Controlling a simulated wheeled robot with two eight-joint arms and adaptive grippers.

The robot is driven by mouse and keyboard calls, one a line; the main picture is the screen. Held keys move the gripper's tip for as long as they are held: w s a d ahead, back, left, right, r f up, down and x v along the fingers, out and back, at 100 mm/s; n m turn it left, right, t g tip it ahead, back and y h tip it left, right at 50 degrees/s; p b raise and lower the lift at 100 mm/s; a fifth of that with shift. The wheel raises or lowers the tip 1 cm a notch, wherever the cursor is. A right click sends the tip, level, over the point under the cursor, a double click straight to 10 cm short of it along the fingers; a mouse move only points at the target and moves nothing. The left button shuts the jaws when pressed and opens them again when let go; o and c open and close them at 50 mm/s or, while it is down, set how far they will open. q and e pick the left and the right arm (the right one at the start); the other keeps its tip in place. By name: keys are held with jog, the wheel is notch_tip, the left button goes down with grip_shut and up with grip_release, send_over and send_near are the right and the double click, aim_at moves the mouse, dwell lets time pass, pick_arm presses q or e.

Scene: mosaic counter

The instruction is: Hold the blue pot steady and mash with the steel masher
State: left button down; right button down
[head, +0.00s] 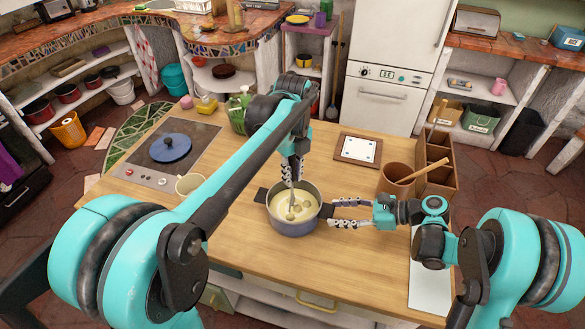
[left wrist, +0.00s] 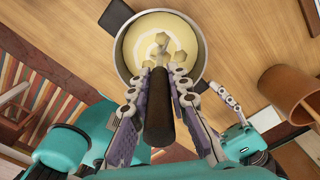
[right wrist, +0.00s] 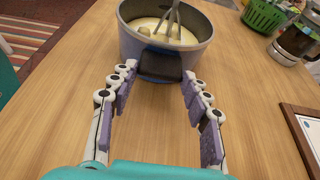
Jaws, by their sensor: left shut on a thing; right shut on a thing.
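The blue pot (head: 294,228) stands on the wooden counter, with pale yellow mash and a few lumps inside. My left gripper (head: 291,166) is above the pot, shut on the dark handle of the steel masher (left wrist: 159,115). The masher stands nearly upright, its lower end in the mash; the right wrist view shows its steel shaft (right wrist: 173,20) inside the pot. My right gripper (right wrist: 160,72) is at the pot's right side, its fingertips on either side of the dark side handle (right wrist: 160,64), shut on it. The masher's bottom is hidden in the mash.
A brown crock (head: 396,180) with a wooden utensil and a wooden box (head: 436,150) stand to the right. A framed tile (head: 358,150) lies behind the pot. A cream mug (head: 189,184) and a hob with a blue lid (head: 170,148) are left.

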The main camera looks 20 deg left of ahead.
aim_at(292, 163)
pick_arm(q)
jog(key=shift+r, duration=2.25)
jog(key=shift+s+d, duration=0.25)
jog(key=shift+s, duration=0.25)
jog(key=shift+s+d, duration=0.2)
jog(key=shift+s, duration=0.3)
